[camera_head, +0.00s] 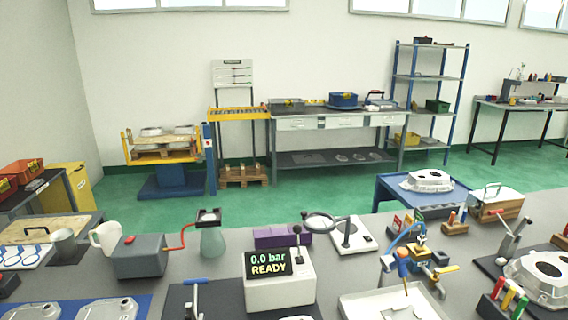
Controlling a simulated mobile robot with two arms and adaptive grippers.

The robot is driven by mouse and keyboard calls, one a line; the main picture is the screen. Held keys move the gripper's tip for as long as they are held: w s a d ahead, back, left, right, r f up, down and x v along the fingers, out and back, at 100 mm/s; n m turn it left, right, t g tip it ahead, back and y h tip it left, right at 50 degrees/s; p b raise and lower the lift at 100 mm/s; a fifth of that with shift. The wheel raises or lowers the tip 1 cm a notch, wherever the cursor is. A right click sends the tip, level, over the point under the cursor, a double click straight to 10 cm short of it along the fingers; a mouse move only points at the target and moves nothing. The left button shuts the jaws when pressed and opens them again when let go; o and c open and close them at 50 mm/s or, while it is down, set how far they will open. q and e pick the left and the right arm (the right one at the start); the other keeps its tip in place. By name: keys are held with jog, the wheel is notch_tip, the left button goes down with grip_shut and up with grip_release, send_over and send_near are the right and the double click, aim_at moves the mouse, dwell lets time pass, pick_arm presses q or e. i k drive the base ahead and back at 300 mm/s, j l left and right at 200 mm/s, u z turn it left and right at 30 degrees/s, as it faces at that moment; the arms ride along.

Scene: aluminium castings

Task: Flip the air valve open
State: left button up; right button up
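A white test box (280,291) stands on the grey bench at the front middle. Its black display (269,262) reads "0.0 bar READY". A black knobbed lever (298,238) stands upright at the back of the box. I cannot tell for sure which of these is the air valve. Neither of my grippers shows in the head view.
Castings (545,280) lie at right. The bench is crowded.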

aim_at(438, 271)
jog(key=i+z, duration=0.15)
jog(key=z, duration=0.3)
jog(key=i+l+z, duration=0.1)
jog(key=z, duration=0.35)
jog(key=i+z, duration=0.15)
jog(key=z, duration=0.3)
